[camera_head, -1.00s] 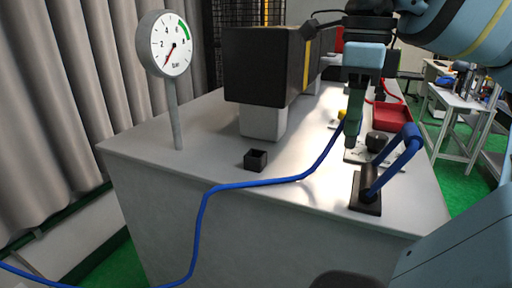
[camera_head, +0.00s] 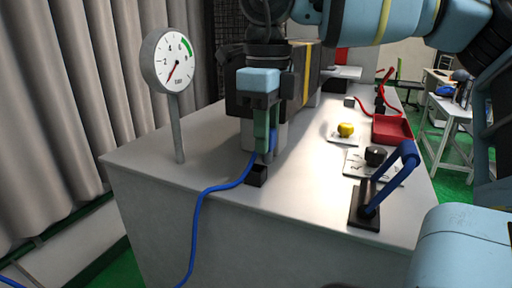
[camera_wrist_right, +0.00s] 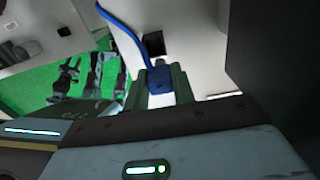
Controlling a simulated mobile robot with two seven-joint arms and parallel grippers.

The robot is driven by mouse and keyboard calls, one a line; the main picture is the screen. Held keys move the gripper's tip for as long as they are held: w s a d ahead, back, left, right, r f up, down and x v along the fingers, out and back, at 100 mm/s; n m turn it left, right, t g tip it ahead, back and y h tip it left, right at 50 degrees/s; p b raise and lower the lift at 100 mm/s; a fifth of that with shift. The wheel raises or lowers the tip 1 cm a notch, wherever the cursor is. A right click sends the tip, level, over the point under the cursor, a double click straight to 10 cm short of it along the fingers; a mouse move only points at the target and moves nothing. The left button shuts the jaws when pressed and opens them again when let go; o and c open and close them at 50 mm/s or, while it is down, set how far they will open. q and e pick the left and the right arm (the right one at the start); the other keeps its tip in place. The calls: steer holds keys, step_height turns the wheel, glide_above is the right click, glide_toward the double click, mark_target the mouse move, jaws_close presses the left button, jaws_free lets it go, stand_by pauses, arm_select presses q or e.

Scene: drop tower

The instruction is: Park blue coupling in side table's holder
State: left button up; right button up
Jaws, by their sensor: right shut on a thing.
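My right gripper (camera_head: 265,153) is shut on the blue coupling (camera_wrist_right: 161,84), which sits between its green fingers in the wrist view. In the head view a bit of the coupling (camera_head: 274,139) shows beside the fingers, and its blue hose trails down over the table's front. The holder, a small open black square box (camera_head: 257,175), stands on the side table (camera_head: 310,190) near its front edge. The fingertips are just above the holder in the head view. The wrist view shows the holder's dark opening (camera_wrist_right: 154,43) just past the coupling's tip, seemingly apart from it. My left gripper is not in view.
A gauge (camera_head: 168,60) on a post stands to the left. To the right are a blue-handled lever (camera_head: 391,178), a black knob (camera_head: 375,155), a yellow button (camera_head: 346,130) and a red tray (camera_head: 391,130).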

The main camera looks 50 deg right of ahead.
steer(key=shift+w, duration=0.1)
steer(key=shift+w+a+f, duration=0.4)
steer(key=shift+w+a, duration=0.1)
steer(key=shift+w, duration=0.15)
step_height(320, 180, down, 2)
steer(key=shift+f, duration=0.25)
steer(key=shift+f, duration=0.15)
steer(key=shift+f, duration=0.1)
steer(key=o, duration=0.8)
